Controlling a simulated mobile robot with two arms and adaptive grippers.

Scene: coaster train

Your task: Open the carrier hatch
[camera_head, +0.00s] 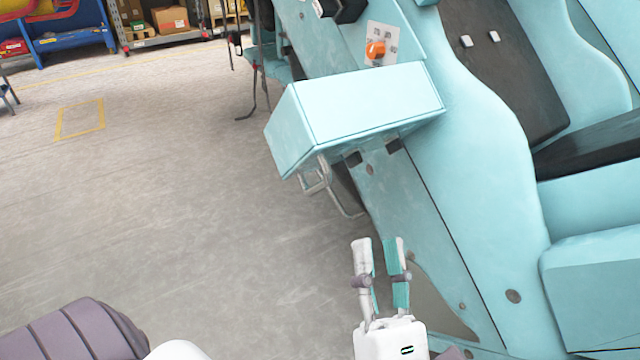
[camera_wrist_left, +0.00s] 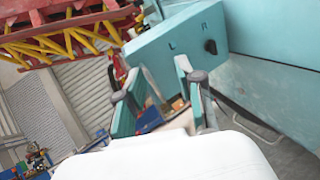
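A light-blue box-like housing (camera_head: 365,105) juts out from the side of the light-blue coaster car (camera_head: 480,190), and I take it to be the carrier hatch. Its long upper face looks closed, with no visible gap. Bent metal bars (camera_head: 325,185) hang beneath it. My left gripper (camera_head: 382,245) is below the housing in the head view, its two teal-padded fingers apart with nothing between them. In the left wrist view the housing (camera_wrist_left: 178,42) is beyond the fingers (camera_wrist_left: 158,75), apart from them, with a dark knob (camera_wrist_left: 210,47) on it. My right gripper is not in view.
An orange knob (camera_head: 375,50) sits on a pale plate above the housing. The car's seats (camera_head: 510,70) are at the right. The concrete floor (camera_head: 190,170) at the left is clear. Shelves with boxes (camera_head: 170,20) stand far back.

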